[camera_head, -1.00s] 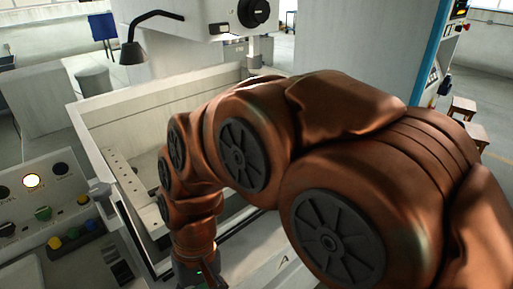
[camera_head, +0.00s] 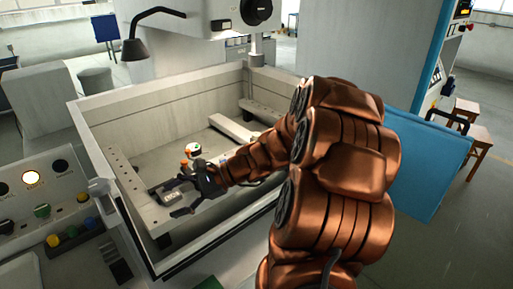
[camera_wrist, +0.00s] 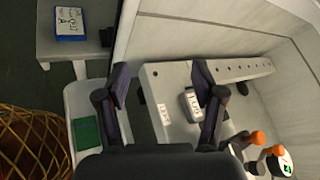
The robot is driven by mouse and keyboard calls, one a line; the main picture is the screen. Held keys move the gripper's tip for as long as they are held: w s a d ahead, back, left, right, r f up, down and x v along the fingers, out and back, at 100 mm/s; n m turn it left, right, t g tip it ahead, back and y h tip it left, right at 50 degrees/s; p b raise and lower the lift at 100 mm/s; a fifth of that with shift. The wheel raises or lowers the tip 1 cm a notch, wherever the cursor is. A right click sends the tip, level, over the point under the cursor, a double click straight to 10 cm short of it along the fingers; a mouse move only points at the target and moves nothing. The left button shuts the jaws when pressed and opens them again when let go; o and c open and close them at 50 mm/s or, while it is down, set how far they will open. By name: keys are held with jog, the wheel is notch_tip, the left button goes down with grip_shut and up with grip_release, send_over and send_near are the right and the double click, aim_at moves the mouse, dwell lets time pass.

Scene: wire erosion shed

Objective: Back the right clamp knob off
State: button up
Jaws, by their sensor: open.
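An orange clamp knob (camera_head: 185,163) shows inside the tank in the head view, just behind my gripper. A second orange part with a white and green face (camera_head: 193,149) is close by it. In the wrist view, two orange knobs (camera_wrist: 257,138) (camera_wrist: 277,150) are at the lower right, outside my fingers. I cannot tell which is the right clamp knob. My gripper (camera_wrist: 161,85) is open and empty, its dark fingers wide apart over the near rail (camera_wrist: 172,78). A small grey labelled block (camera_wrist: 192,103) shows between the fingers.
The white tank's walls (camera_head: 95,150) surround the work area. A lamp (camera_head: 135,48) and the machine head (camera_head: 175,20) are above and behind it. A control panel (camera_head: 45,205) is at left, a blue door (camera_head: 430,160) at right.

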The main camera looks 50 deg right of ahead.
jog(key=d+m+t+h, duration=0.1)
jog(key=d+m+t, duration=0.1)
jog(key=d, duration=0.4)
jog(key=w+d+m+t+h, duration=0.1)
jog(key=d+m+t, duration=0.1)
jog(key=d, duration=0.3)
jog(key=w+d+f+m+t+h, duration=0.1)
jog(key=d+m+t, duration=0.1)
jog(key=d+m, duration=0.2)
jog(key=shift+w+d+h+b, duration=0.15)
jog(key=shift+d+h, duration=0.05)
jog(key=shift+d, duration=0.45)
jog(key=shift+w+d+h+b, duration=0.1)
jog(key=shift+d+h+b, duration=0.1)
jog(key=shift+d, duration=0.45)
jog(key=s+d+f+m+t+h, duration=0.1)
jog(key=s+d+m+t+h, duration=0.2)
jog(key=d, duration=0.6)
jog(key=s+d+f+m+t+h, duration=0.1)
jog(key=s+d+f+m+h, duration=0.1)
jog(key=d+m+h, duration=0.45)
jog(key=shift+w+d+n+y+p, duration=0.3)
jog(key=shift+w+y, duration=0.2)
jog(key=shift+w, duration=0.75)
jog(key=shift+w+d+n+y+p, duration=0.25)
jog(key=shift+w+y+p, duration=0.2)
jog(key=shift+w, duration=0.75)
jog(key=shift+w+d+n+y+p, duration=0.3)
jog(key=shift+w+y, duration=0.2)
jog(key=shift+w, duration=0.75)
